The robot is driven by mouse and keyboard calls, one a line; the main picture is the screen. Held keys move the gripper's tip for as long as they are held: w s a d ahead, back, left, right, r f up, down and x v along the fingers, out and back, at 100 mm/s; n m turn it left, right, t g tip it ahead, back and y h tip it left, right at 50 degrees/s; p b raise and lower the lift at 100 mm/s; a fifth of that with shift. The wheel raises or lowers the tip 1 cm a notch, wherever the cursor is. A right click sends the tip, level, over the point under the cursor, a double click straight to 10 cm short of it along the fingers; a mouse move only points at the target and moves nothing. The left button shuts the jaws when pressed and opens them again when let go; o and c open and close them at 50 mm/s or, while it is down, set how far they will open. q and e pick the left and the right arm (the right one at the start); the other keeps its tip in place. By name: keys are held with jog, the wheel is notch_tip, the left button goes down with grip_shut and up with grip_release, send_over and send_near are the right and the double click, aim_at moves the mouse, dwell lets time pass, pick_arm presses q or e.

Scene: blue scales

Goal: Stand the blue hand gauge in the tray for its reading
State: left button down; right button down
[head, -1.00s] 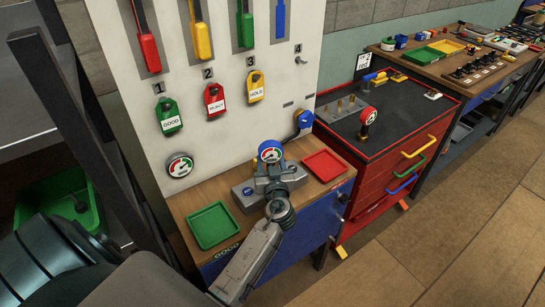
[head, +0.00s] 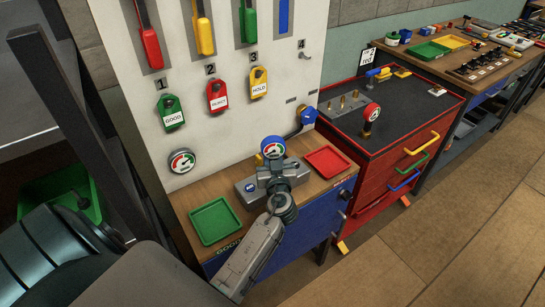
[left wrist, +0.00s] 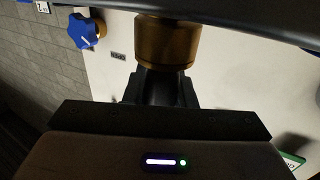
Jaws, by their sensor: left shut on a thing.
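The blue hand gauge (head: 273,147) has a blue rim and a white, red and green dial; its needle is too small to read. My left gripper (head: 277,170) is shut on it and holds it upright above the workbench. The gauge's brass stem (left wrist: 166,45) shows between the jaws in the left wrist view. A green tray (head: 231,235) marked GOOD lies on the bench to the gripper's left, and a red tray (head: 327,177) lies to its right. Both look empty. My right gripper is out of view.
A grey box with a blue badge (head: 249,188) is partly hidden behind my gripper. The white board carries a fixed gauge (head: 181,161), a blue knob (head: 308,116) and green, red and yellow tags. A red cart (head: 385,165) holding a red gauge (head: 371,112) stands to the right.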

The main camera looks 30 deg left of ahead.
aim_at(272, 145)
pick_arm(q)
jog(key=shift+r+p, duration=1)
jog(key=shift+r, duration=1.35)
